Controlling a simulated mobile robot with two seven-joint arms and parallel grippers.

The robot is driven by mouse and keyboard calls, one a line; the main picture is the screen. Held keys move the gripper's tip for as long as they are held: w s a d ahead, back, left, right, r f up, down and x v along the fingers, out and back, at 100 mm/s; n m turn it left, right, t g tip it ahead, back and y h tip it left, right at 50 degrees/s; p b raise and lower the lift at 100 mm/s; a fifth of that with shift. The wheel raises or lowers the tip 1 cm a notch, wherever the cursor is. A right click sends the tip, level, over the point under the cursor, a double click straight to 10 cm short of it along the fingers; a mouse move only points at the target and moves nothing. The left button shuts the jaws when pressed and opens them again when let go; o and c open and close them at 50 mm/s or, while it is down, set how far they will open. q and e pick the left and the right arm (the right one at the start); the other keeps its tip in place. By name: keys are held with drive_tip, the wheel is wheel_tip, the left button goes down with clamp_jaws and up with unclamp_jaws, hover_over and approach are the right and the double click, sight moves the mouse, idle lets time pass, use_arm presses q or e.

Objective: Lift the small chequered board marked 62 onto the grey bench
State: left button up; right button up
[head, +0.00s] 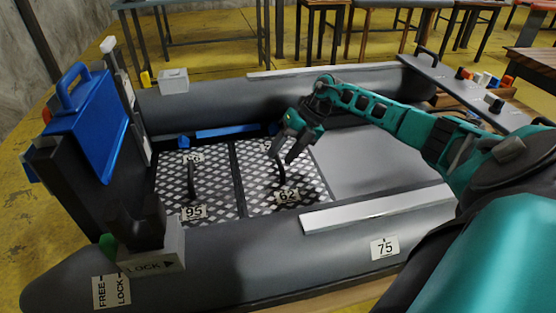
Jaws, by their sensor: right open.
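The small chequered board marked 62 (312,184) lies flat on the boat's floor, with a black upright handle (281,175) and a white 62 tag at its near edge. My right gripper (286,154) is open, its fingers pointing down just above the top of that handle. I cannot tell whether a finger touches the handle. Part of the board's far side is hidden behind the gripper. The grey bench (455,86) crosses the boat at the right, with a black handle and dark knobs on it; my right arm passes in front of part of the boat near it. My left gripper is not in view.
A second chequered board marked 95 (170,186) lies left of board 62. A blue case (90,120) stands on the black transom at the left. The boat's grey tubes surround the floor, with a light strip (375,209) on the near one. Grey floor (360,165) right of the boards is clear.

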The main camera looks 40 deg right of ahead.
drive_tip(key=shift+w+a+f, duration=0.2)
drive_tip(key=shift+a+f, duration=0.1)
drive_tip(key=shift+f, duration=0.2)
clamp_jaws()
drive_tip(key=shift+r, duration=0.15)
idle(0.9)
